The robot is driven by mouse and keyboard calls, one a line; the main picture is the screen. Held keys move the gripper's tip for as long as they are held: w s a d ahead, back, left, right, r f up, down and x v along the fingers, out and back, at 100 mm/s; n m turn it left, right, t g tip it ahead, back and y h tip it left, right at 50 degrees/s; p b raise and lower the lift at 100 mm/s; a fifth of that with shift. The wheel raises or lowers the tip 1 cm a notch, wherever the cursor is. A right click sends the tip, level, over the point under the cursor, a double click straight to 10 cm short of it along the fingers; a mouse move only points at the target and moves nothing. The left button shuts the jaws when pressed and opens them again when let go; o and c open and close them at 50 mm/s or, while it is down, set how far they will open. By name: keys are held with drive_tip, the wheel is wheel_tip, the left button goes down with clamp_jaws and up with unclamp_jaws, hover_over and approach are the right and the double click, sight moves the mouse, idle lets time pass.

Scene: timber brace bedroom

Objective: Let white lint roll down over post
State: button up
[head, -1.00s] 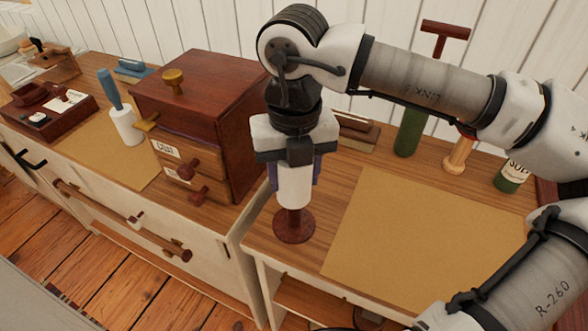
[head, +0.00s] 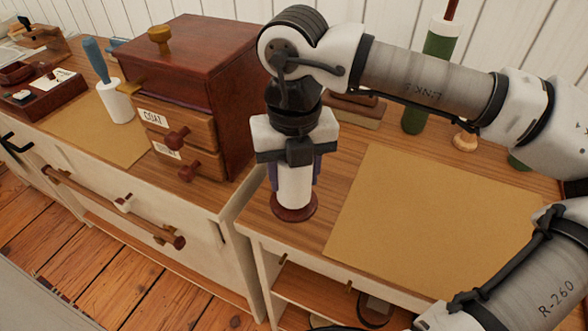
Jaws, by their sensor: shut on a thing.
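My gripper (head: 292,178) points down at the middle of the head view, its fingers on both sides of the white lint roll (head: 294,194). It is shut on the roll, which is upright. The post's round dark red base (head: 294,212) stands on the wooden top directly below the roll. The post's shaft is hidden, apparently inside the roll. The roll's lower end is at or just above the base; I cannot tell whether they touch.
A dark red cabinet (head: 190,65) with small drawers stands close left of my gripper. A tan mat (head: 430,225) lies clear to the right. Behind it is a green bottle-like thing (head: 418,115). A blue-handled white roller (head: 117,102) stands at the left.

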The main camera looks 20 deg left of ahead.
drive_tip(key=o, duration=1.1)
wheel_tip(320, 180, up, 14)
drive_tip(key=shift+f+p, duration=0.1)
drive_tip(key=shift+p, duration=0.45)
